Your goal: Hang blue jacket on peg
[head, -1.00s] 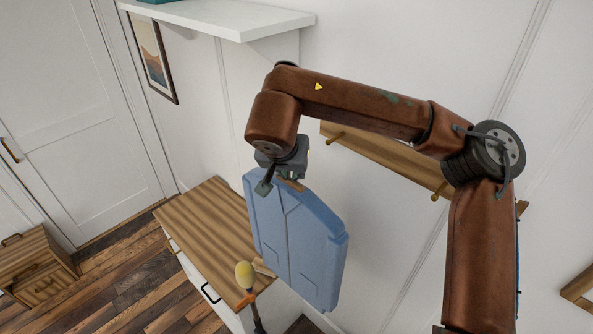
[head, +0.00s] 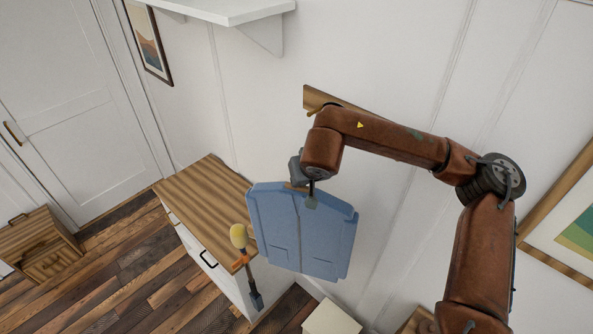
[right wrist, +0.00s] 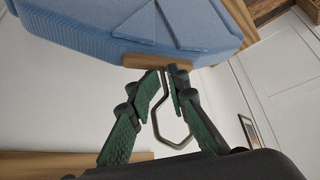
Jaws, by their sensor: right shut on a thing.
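The blue jacket (head: 300,235) hangs in the air on a wooden hanger in the head view, below and in front of the wall rail. My right gripper (head: 309,192) is shut on the hanger at its top. In the right wrist view, my gripper's green fingers (right wrist: 163,95) close around the wire hook (right wrist: 185,132), and the jacket (right wrist: 130,22) shows beyond the hanger's wood (right wrist: 158,60). The wooden peg rail (head: 317,97) is on the wall behind my right arm, which hides most of it. One peg (head: 314,112) shows at its left end. My left gripper is out of view.
A wood-topped white cabinet (head: 200,205) stands left of the jacket. A yellow-headed item with a dark stick (head: 239,236) is close to the jacket's left edge. A white shelf (head: 235,10) juts out above. A framed picture (head: 570,230) hangs at right.

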